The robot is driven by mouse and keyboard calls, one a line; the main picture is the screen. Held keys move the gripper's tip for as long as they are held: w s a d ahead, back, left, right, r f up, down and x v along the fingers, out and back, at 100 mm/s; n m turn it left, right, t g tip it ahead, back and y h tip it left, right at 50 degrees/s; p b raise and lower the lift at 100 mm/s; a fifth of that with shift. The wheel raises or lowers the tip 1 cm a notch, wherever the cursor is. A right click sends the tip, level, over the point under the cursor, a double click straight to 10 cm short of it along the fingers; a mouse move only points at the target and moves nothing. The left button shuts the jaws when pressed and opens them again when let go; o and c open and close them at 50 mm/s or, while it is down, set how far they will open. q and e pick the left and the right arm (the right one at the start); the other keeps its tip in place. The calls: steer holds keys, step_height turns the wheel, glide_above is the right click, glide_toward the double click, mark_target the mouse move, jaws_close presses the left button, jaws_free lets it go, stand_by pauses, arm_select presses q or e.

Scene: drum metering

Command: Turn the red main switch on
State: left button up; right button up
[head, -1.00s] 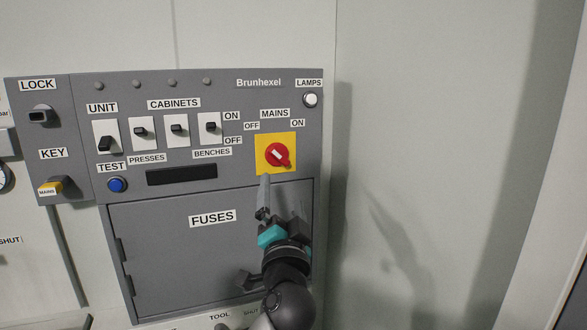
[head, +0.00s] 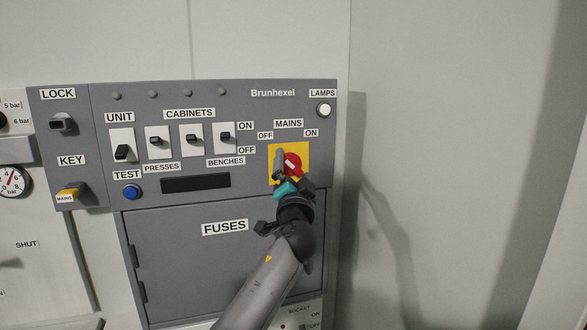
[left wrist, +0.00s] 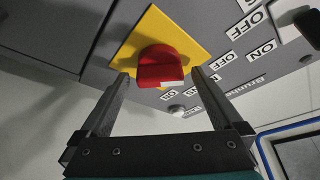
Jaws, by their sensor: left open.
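The red main switch (head: 293,161) is a round knob with a white mark on a yellow plate (head: 302,149), under the MAINS label, with OFF at upper left and ON at upper right. Its mark slants from upper left to lower right, partly hidden by my gripper. My left gripper (head: 287,169) is open at the switch. My right gripper is not in view.
The grey panel holds several black toggle switches (head: 192,139), a blue TEST button (head: 131,192), a white LAMPS button (head: 323,110) and a yellow-tagged key (head: 69,194). The FUSES door (head: 180,262) is shut below. Bare wall (head: 430,150) lies right of the panel.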

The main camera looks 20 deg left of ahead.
arm_select(q)
steer(key=shift+w+a+r, duration=0.1)
steer(key=shift+w+a, duration=0.05)
steer(key=shift+w, duration=0.25)
steer(key=shift+c, duration=0.2)
steer(key=c, duration=1.3)
